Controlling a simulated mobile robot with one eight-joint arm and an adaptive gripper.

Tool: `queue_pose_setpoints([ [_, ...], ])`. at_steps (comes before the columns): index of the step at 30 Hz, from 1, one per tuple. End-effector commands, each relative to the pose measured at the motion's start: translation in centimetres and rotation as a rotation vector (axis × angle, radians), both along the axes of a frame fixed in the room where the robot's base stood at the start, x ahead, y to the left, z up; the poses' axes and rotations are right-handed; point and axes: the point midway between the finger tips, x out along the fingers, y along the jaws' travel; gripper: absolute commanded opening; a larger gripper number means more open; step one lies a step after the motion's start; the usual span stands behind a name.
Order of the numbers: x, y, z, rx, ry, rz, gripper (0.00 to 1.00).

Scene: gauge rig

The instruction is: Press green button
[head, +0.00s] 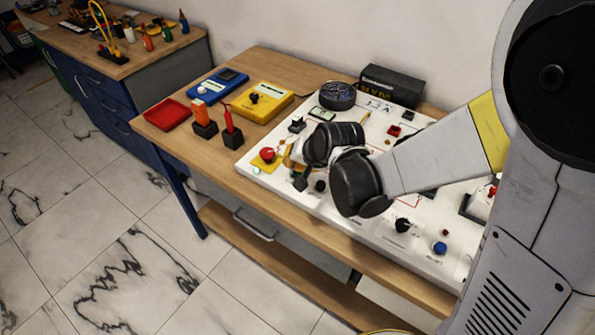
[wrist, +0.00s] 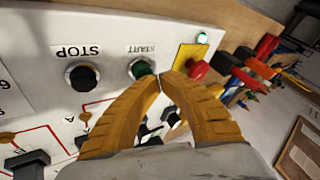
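The green button (wrist: 141,68) is a round cap under the START label on the white panel (wrist: 30,40) in the wrist view. My gripper (wrist: 162,76) has its two yellow fingers brought together at the tips, with nothing visible between them. The tips show just right of and below the green button in that view; I cannot tell whether they touch it. In the head view, my gripper (head: 289,158) is mostly hidden by my arm over the left part of the panel. The green button cannot be made out there.
A black STOP button (wrist: 82,77) is left of the green one. A red mushroom button (wrist: 198,70) on a yellow plate and a lit green lamp (wrist: 202,38) are close on the right. A red tray (head: 167,114) and yellow meter (head: 262,100) stand left of the panel.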

Motion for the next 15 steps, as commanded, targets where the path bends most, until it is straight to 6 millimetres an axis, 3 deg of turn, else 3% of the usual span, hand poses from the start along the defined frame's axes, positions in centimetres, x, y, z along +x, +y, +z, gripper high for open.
queue_pose_setpoints([
  [15, 0.0, 0.0, -0.69, 0.0, 0.0, 0.0, 0.0],
])
